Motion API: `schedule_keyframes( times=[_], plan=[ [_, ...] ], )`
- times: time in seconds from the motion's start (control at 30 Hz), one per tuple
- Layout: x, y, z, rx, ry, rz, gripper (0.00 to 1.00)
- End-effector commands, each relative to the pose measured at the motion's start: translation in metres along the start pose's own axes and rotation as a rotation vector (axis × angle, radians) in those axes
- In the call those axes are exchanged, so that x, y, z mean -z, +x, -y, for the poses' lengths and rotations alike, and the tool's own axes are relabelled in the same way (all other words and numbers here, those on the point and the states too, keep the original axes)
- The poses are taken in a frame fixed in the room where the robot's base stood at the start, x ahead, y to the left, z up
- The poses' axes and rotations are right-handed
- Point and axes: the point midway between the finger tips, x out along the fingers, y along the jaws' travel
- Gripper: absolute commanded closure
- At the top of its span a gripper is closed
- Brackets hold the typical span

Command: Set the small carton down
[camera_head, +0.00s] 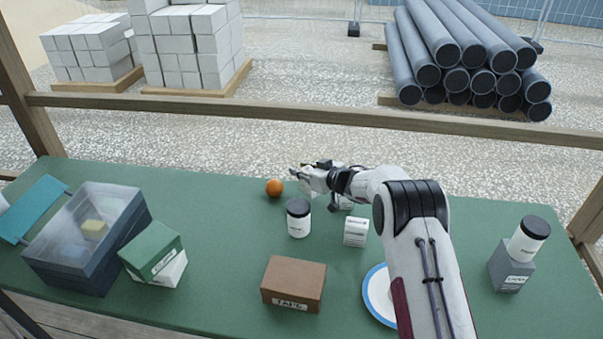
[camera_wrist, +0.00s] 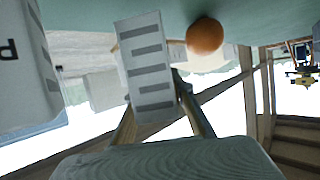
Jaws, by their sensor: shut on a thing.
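The small carton (camera_wrist: 146,68), white with grey bars, is gripped between the fingers of my gripper (camera_wrist: 160,92) in the wrist view. In the head view my gripper (camera_head: 304,178) is near the far edge of the green table (camera_head: 220,230), and the carton is mostly hidden by it. The view does not settle whether the carton touches the table. An orange (camera_head: 274,187) lies just left of my gripper; it also shows in the wrist view (camera_wrist: 205,36).
A black-lidded white jar (camera_head: 298,219) and a white box (camera_head: 356,232) stand nearer than my gripper. A brown box (camera_head: 293,283), a green-and-white box (camera_head: 154,252), a lidded crate (camera_head: 70,265) and a plate (camera_head: 374,300) stand around. Bare table lies left of the orange.

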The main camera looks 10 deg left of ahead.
Motion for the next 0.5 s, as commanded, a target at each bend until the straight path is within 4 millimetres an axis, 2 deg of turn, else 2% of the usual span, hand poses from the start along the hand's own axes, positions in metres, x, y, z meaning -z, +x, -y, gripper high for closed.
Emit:
schedule_keyframes(
  times=[0.13, 0.5],
  plan=[
    [-0.0105, 0.0046, 0.0001, 0.001, -0.001, -0.001, 0.95],
    [-0.0122, 0.0053, -0.0001, 0.0, -0.001, -0.001, 0.95]
  ],
)
